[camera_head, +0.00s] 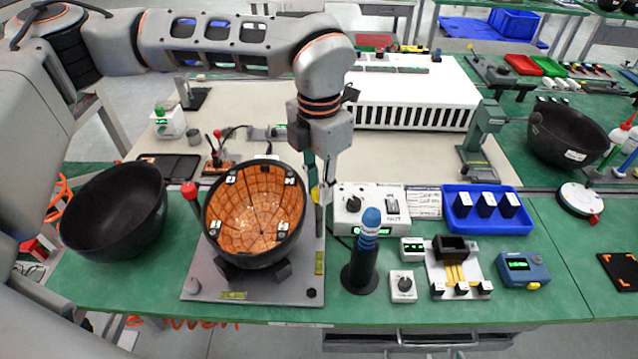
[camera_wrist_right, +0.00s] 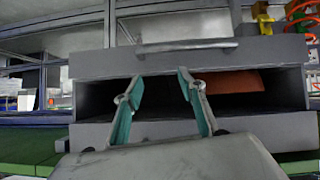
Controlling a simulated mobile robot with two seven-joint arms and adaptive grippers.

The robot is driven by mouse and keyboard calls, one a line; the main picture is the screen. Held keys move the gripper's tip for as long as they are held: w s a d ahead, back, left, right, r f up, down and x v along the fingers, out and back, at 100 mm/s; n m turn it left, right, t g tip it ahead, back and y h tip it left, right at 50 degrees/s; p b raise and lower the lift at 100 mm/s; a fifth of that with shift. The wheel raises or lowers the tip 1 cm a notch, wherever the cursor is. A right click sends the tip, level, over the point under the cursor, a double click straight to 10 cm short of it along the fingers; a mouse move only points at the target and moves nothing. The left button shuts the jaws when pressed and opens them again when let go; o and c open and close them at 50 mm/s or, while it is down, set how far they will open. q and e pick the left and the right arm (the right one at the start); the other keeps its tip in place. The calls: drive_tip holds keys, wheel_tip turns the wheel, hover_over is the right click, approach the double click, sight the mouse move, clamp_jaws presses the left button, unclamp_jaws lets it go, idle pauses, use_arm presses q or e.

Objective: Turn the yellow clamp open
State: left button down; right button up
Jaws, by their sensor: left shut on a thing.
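The yellow clamp (camera_head: 315,194) stands at the right side of a dark bowl (camera_head: 245,262) with an orange gridded inside, on a grey base plate (camera_head: 210,287). Only a small yellow part of it shows beside the fingers. My left gripper (camera_head: 322,194) comes down from above and is shut on the yellow clamp; its fingers partly hide it. A red-knobbed clamp (camera_head: 190,191) stands at the bowl's left side. My right gripper (camera_wrist_right: 160,85) shows in the right wrist view, open, with nothing between its fingers, in front of an open grey drawer (camera_wrist_right: 200,62).
A second dark bowl (camera_head: 115,212) sits to the left. A blue-topped tool (camera_head: 369,230) stands in a black holder close to the right of the plate. A white control box (camera_head: 370,208) and a blue tray (camera_head: 487,224) lie farther right. An orange thing (camera_wrist_right: 235,82) lies inside the drawer.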

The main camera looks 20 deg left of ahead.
use_arm(q)
drive_tip(key=shift+r+m, duration=0.1)
drive_tip(key=shift+m, duration=1.1)
drive_tip(key=c, duration=1.8)
unclamp_jaws()
wheel_tip(320, 180, up, 12)
